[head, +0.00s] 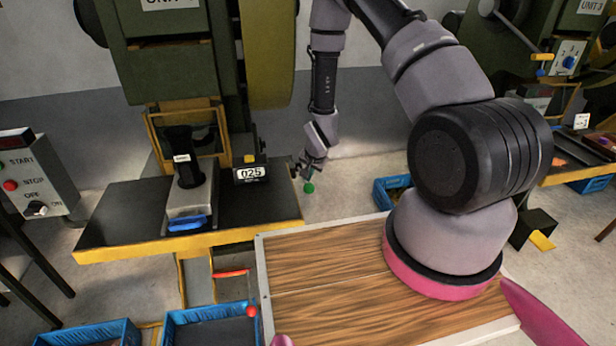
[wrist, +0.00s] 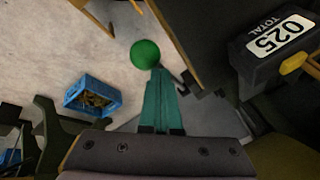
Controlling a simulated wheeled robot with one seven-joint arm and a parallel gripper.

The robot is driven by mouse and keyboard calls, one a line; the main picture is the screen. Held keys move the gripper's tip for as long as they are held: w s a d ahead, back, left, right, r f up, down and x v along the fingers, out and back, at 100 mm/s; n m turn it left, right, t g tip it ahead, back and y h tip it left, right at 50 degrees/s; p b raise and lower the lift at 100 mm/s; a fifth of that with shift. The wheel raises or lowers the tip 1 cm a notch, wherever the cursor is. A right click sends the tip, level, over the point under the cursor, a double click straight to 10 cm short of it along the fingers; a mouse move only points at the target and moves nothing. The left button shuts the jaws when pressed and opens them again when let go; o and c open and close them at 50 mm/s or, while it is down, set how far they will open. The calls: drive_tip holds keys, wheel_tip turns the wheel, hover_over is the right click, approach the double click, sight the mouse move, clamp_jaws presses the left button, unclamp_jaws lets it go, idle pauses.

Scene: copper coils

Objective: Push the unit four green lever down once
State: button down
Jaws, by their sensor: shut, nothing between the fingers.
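The green lever knob (head: 308,188) is a small ball just off the right edge of the black machine table, below my gripper (head: 311,172) in the head view. In the wrist view the green ball (wrist: 145,54) sits right at the tip of my shut, teal-coloured fingers (wrist: 156,78). The fingers hold nothing. They look close to the ball, but I cannot tell whether they touch it. The lever's shaft is mostly hidden. A unit label shows at the top of the machine in the head view, its number cut off.
A counter reading 025 (head: 250,172) stands on the black table (head: 120,215) left of my gripper. A red ball knob (head: 251,311) is lower down. Blue bins (head: 88,335) stand on the floor, and another blue bin (wrist: 92,96) shows in the wrist view. A control box (head: 35,180) is far left.

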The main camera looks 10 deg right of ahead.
drive_tip(key=shift+s+f, duration=0.2)
drive_tip(key=shift+f, duration=0.3)
drive_tip(key=shift+s+f, duration=0.2)
drive_tip(key=shift+f, duration=0.3)
idle(1.2)
drive_tip(key=shift+w+r, duration=0.35)
drive_tip(key=shift+r, duration=0.55)
drive_tip(key=shift+w+r, duration=0.35)
drive_tip(key=shift+r, duration=0.6)
drive_tip(key=shift+w+r, duration=0.35)
drive_tip(key=shift+r, duration=0.55)
drive_tip(key=shift+r, duration=0.1)
drive_tip(key=shift+w+r, duration=0.3)
drive_tip(key=shift+r, duration=0.45)
drive_tip(key=shift+w+r, duration=0.3)
drive_tip(key=shift+r, duration=0.45)
drive_tip(key=shift+w+r, duration=0.3)
drive_tip(key=shift+r, duration=0.45)
